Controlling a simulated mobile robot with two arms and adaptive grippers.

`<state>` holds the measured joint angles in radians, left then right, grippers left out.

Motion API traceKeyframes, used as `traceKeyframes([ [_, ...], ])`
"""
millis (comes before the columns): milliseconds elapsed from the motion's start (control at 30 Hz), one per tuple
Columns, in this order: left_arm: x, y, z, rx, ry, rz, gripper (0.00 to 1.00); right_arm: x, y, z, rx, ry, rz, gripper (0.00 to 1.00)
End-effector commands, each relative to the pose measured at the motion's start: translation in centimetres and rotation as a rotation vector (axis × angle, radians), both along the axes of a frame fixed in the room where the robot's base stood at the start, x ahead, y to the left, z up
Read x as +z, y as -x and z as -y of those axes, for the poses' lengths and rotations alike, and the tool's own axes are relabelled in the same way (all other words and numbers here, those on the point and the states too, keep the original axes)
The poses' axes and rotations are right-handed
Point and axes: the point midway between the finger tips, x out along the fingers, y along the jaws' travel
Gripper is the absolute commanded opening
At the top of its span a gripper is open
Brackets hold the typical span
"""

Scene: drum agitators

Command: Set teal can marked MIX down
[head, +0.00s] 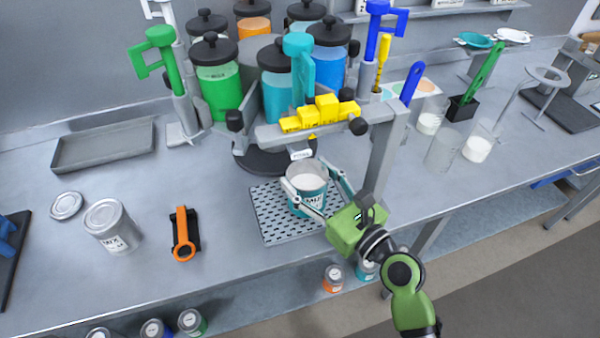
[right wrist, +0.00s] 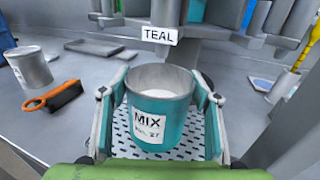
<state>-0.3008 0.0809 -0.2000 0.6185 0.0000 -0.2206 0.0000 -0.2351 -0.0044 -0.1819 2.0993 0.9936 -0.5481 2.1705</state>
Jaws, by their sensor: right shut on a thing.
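The teal can marked MIX (head: 311,200) is open at the top, with white contents inside and a white label. My right gripper (head: 308,178) is shut around its sides. In the right wrist view the can (right wrist: 160,118) stands upright between the two fingers. The can is over the perforated plate (head: 270,226), below the dispenser; whether its base touches the plate, I cannot tell. A TEAL tag (right wrist: 160,36) hangs just beyond the can. My left gripper is not in view.
The grey can marked MIX (head: 112,228), a loose lid (head: 66,205) and an orange-handled tool (head: 184,234) are on the bench to the left. The dispenser post (head: 384,160) stands close on the right. An empty grey tray (head: 103,147) lies back left.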

Motion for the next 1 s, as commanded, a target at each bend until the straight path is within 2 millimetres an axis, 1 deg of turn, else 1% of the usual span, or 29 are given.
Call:
traceKeyframes([
  [33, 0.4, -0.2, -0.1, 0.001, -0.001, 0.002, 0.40, 0.5, -0.9, -0.6, 0.000, -0.004, 0.003, 0.26],
  [100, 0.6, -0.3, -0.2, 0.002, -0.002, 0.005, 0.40, 0.3, -1.8, -1.2, -0.001, -0.002, 0.002, 0.26],
  [233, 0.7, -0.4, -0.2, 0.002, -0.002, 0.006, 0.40, 0.2, -2.6, -1.8, 0.000, -0.002, 0.002, 0.26],
  [300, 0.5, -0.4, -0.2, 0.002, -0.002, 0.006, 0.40, -0.4, -2.7, -1.9, 0.000, 0.000, 0.002, 0.26],
  [500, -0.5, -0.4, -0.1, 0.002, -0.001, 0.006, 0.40, -3.2, -2.6, -1.9, 0.001, 0.002, 0.000, 0.26],
  [600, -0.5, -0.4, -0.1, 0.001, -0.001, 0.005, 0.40, -3.5, -2.6, -1.8, -0.002, 0.000, 0.002, 0.26],
  [833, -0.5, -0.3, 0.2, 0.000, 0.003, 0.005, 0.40, -3.4, -2.6, -1.8, -0.002, 0.000, 0.002, 0.26],
  [967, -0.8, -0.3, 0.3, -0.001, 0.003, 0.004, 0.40, -3.9, -2.6, -1.8, -0.002, 0.000, 0.002, 0.26],
  [1000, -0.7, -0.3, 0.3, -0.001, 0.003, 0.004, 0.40, -3.9, -2.6, -1.8, -0.001, 0.001, -0.001, 0.65],
])
